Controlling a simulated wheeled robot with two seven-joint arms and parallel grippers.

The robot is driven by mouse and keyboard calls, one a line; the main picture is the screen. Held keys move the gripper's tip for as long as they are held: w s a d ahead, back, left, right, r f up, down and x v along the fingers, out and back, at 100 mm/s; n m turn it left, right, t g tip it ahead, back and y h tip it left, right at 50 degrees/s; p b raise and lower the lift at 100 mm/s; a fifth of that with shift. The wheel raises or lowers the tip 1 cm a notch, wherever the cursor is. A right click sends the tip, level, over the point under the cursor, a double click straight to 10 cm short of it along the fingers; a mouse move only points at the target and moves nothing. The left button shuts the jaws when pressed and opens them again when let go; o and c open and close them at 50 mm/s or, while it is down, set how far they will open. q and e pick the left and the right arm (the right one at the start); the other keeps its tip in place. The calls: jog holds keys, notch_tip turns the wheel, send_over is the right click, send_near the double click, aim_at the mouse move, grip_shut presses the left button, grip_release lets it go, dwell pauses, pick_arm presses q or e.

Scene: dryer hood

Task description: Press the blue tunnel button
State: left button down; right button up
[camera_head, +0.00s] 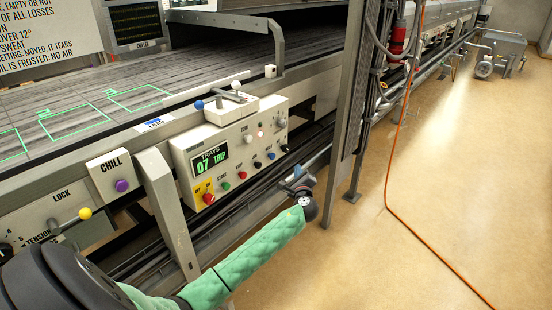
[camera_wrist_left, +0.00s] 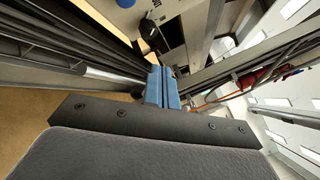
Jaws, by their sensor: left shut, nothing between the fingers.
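The blue button (camera_head: 271,156) sits in the lower row of the white control panel (camera_head: 238,139), toward its right end, between a dark red button and a black one. My left gripper (camera_head: 302,176) has blue fingers and is below and to the right of the blue button, apart from the panel. In the left wrist view its fingers (camera_wrist_left: 162,88) are together with nothing between them. My right gripper is not in view.
A grey post (camera_head: 346,110) stands right of my left gripper. The floor (camera_head: 450,170) at the right is open, with an orange cable (camera_head: 388,190).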

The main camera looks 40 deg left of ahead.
aim_at(273, 157)
pick_arm(q)
jog(key=shift+a, duration=0.1)
dwell(0.3)
jog(key=a+b, duration=0.1)
jog(key=a, duration=0.7)
jog(key=shift+w+a, duration=0.3)
jog(key=shift+a, duration=0.05)
dwell(0.7)
dwell(1.0)
jog(key=shift+a, duration=0.35)
dwell(0.4)
